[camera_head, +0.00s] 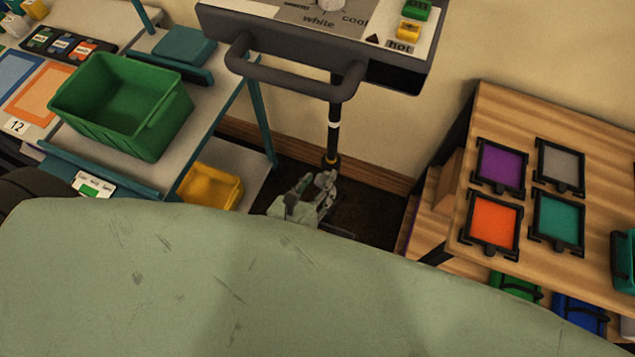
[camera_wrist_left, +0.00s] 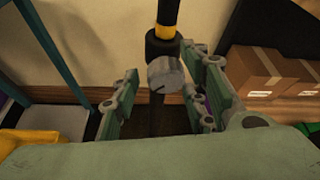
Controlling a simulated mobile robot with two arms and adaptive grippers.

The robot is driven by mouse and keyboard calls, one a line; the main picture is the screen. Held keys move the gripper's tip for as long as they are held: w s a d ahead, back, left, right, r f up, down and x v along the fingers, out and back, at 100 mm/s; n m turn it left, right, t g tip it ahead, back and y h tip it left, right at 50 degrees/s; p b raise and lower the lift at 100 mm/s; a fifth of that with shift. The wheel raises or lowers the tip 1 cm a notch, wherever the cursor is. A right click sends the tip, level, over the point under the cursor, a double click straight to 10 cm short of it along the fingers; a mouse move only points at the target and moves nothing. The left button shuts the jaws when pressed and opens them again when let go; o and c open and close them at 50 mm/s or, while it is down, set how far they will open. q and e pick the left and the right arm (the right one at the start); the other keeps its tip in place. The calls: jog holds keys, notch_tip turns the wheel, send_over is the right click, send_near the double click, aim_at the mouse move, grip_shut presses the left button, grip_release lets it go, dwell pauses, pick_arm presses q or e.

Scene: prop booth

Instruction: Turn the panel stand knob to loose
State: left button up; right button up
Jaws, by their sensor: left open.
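The panel stand's dark pole (camera_head: 335,118) drops from under the control panel (camera_head: 300,35) toward the floor. In the left wrist view the pole (camera_wrist_left: 168,12) has a yellow band above a black collar. The grey round stand knob (camera_wrist_left: 166,74) sits on the collar, with a dark mark toward its lower left. My left gripper (camera_head: 313,183) is low by the pole in the head view. In the left wrist view my left gripper (camera_wrist_left: 168,85) is open, its fingers on either side of the knob with visible gaps. In the head view the knob is not clear. My right gripper is not in view.
A grey handle bar (camera_head: 290,80) juts from the panel above my left gripper. A teal-framed shelf with a green bin (camera_head: 122,103) and yellow bin (camera_head: 210,186) stands left. A wooden table (camera_head: 570,115) with coloured frames stands right. Cardboard boxes (camera_wrist_left: 252,72) show in the left wrist view.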

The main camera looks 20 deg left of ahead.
pick_arm(q)
jog(key=c, duration=1)
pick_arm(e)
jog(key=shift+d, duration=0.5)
